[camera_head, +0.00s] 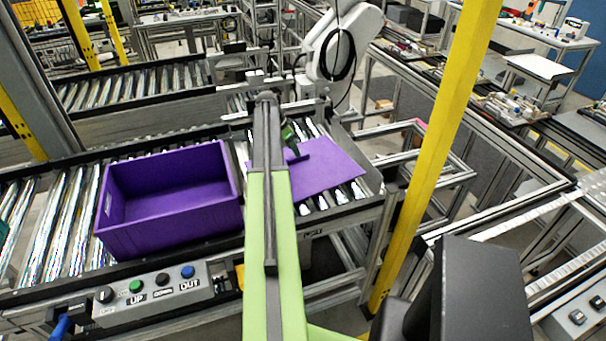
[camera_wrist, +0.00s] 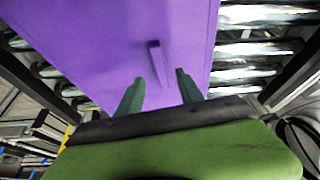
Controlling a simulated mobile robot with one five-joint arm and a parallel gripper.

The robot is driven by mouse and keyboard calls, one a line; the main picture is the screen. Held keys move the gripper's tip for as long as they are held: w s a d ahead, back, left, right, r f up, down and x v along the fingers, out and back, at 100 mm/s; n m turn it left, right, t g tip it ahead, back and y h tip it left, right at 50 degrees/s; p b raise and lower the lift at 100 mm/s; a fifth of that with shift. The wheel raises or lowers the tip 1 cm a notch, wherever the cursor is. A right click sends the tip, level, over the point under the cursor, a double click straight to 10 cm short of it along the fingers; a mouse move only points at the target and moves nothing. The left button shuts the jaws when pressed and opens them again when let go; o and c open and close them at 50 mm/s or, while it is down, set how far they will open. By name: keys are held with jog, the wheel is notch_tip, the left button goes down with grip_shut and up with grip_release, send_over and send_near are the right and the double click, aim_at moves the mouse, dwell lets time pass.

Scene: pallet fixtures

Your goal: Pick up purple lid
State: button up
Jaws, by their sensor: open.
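The purple lid (camera_head: 325,170) is a flat sheet lying on the roller conveyor, to the right of the purple box. It has a thin raised handle on top, which shows in the wrist view (camera_wrist: 154,57). The lid fills much of the wrist view (camera_wrist: 100,40). My gripper (camera_wrist: 160,84) is open, with its two dark green fingers apart and the handle just beyond and between their tips. Nothing is between the fingers' lower parts. In the head view my arm hides most of the gripper and the lid's left part.
The open purple box (camera_head: 170,222) stands on the rollers (camera_head: 62,215) to the left. A control panel (camera_head: 150,288) with buttons is at the conveyor's front edge. A yellow post (camera_head: 437,150) rises to the right of the lid. A white robot arm (camera_head: 340,45) stands behind.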

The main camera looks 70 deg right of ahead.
aim_at(304, 166)
jog(key=b+x, duration=0.5)
jog(key=shift+d+f, duration=0.15)
jog(key=shift+f, duration=0.05)
jog(key=shift+r, duration=0.2)
jog(key=shift+f, duration=0.1)
grip_shut()
dwell(1.1)
